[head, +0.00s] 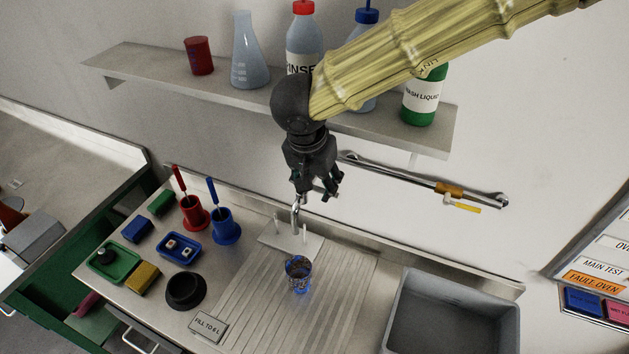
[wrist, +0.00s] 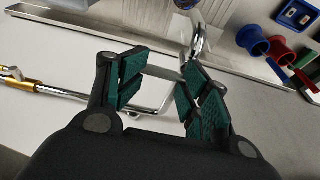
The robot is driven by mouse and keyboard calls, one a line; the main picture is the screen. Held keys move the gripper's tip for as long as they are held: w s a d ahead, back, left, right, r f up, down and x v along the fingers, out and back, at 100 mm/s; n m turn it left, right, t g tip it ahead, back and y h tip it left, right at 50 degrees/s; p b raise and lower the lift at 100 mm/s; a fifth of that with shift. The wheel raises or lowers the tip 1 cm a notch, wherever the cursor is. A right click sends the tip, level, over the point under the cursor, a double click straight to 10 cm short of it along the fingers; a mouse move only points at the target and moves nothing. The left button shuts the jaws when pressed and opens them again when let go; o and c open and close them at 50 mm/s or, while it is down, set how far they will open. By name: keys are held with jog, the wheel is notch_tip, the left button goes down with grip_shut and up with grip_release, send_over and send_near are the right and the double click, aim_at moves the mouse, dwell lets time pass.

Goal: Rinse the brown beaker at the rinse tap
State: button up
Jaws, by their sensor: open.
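A small clear beaker with brownish and blue tints (head: 298,268) stands on the ribbed drainer, just in front of the rinse tap; it looks like the brown beaker. The chrome tap (head: 296,212) has a curved spout, which also shows in the wrist view (wrist: 199,42). My gripper (head: 322,191) is open above and slightly right of the tap, apart from the beaker. In the wrist view its green-padded fingers (wrist: 160,88) are spread, with a thin metal bar showing between them. I cannot tell whether they touch it.
A wall rail with an orange clamp (head: 449,190) runs right of my gripper. A shelf (head: 150,68) with bottles is behind. A grey basin (head: 450,310) lies right. Red (head: 194,215) and blue (head: 225,228) brush holders and a black bowl (head: 185,291) stand left.

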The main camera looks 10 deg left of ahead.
jog(key=shift+s+d+f, duration=0.15)
jog(key=shift+s+f, duration=0.05)
jog(key=shift+f, duration=0.1)
jog(key=shift+w+a+r, duration=0.1)
jog(key=shift+a+r, duration=0.1)
jog(key=shift+r, duration=0.4)
jog(key=v, duration=1.1)
